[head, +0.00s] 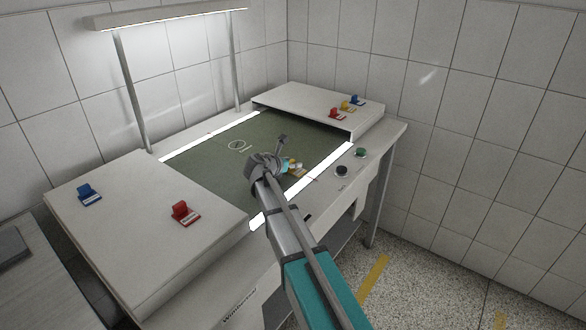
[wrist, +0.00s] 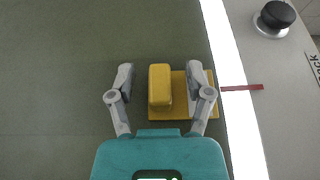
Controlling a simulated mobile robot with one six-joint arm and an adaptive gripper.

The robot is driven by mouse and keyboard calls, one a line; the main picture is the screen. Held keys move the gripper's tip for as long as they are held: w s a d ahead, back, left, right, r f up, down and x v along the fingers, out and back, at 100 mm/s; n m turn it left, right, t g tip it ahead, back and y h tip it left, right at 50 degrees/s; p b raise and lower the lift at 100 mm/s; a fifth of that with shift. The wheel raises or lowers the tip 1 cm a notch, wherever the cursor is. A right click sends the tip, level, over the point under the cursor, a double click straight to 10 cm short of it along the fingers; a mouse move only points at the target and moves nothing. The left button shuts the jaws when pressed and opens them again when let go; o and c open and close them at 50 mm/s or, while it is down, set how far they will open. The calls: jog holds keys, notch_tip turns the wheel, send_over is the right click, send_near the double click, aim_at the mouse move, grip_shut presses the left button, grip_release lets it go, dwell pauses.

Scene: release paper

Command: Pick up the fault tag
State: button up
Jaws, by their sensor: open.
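A yellow tag (wrist: 159,88) with a raised block on a flat base plate lies on the dark green belt (wrist: 60,90). In the wrist view my gripper (wrist: 160,72) is open, with one finger on each side of the raised block. In the head view my gripper (head: 279,157) is over the belt, and the tag is mostly hidden. No readable marking shows which tag is the fault tag.
Red (head: 185,212) and blue (head: 89,194) tags stand on the left white cover. Red (head: 337,113), yellow (head: 346,105) and blue (head: 357,99) tags stand on the back right cover. Black (head: 342,171) and green (head: 361,152) buttons are on the front edge. A thin red mark (wrist: 242,88) crosses the bright strip.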

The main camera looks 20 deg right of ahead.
grip_shut()
jog(key=shift+r, duration=0.1)
dwell(0.3)
jog(key=shift+r+p, duration=0.9)
jog(key=shift+p, duration=0.1)
jog(key=s+a+r+p, duration=0.1)
jog(key=s+r+p, duration=1)
jog(key=s, duration=0.3)
